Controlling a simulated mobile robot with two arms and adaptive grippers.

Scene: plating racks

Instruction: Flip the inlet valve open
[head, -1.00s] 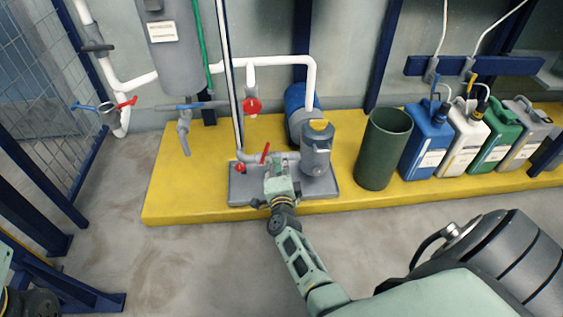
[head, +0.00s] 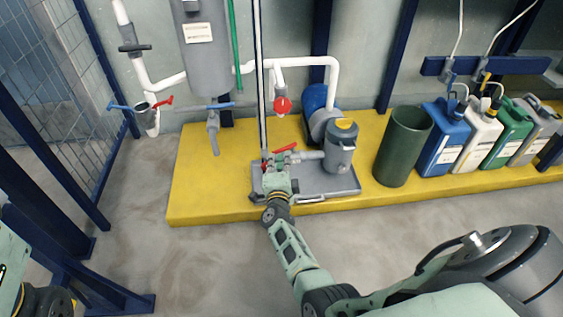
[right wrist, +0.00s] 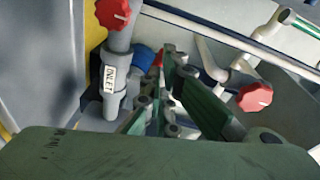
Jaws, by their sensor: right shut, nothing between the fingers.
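The pump unit (head: 341,150) stands on a grey tray (head: 330,184) on the yellow plinth. A red lever (head: 287,148) sits on its inlet-side pipe, lying close to horizontal in the head view. My right gripper (head: 273,170) is shut and empty just left of and below this lever; I cannot tell if it touches. In the right wrist view, the fingers (right wrist: 168,95) reach towards a small red piece (right wrist: 158,59), partly hidden behind them. A grey pipe labelled INLET (right wrist: 110,80) is left of the fingers. My left gripper is not in view.
A red round handle (head: 283,105) hangs on the white pipe behind. A slim upright pipe (head: 259,80) rises close by my gripper. A dark green bin (head: 403,147) and several canisters, one blue (head: 438,137), stand to the right. The floor in front is clear.

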